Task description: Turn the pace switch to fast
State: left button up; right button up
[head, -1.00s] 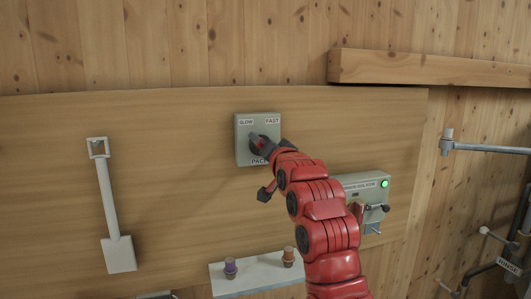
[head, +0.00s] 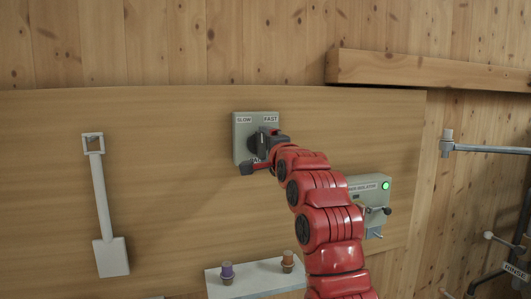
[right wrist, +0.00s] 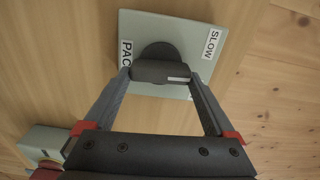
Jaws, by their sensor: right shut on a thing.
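The pace switch is a grey-green box (head: 242,128) on the wooden panel, with SLOW at its top left and FAST at its top right in the head view. Its dark knob (right wrist: 158,70) has a white mark at its right end in the right wrist view. My right gripper (right wrist: 160,77) is shut on this knob, one finger at each end of its bar. In the wrist view SLOW and PACE show, while FAST is hidden. In the head view my gripper (head: 262,145) covers much of the knob, so its exact setting is hard to tell. My left gripper is not in view.
A white shelf (head: 258,278) with a purple and an orange knob lies below. A white shovel (head: 104,205) hangs left. A wooden beam (head: 430,70) juts out upper right.

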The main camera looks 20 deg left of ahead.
jog(key=shift+m, duration=0.5)
jog(key=o, duration=1.1)
jog(key=shift+c, duration=0.2)
jog(key=shift+s+d+f+b, duration=0.1)
jog(key=shift+s+d+b, duration=0.25)
jog(key=shift+s+b, duration=0.2)
jog(key=b+v, duration=0.4)
jog(key=v, duration=1.2)
jog(key=shift+b, duration=0.3)
jog(key=shift+d, duration=0.1)
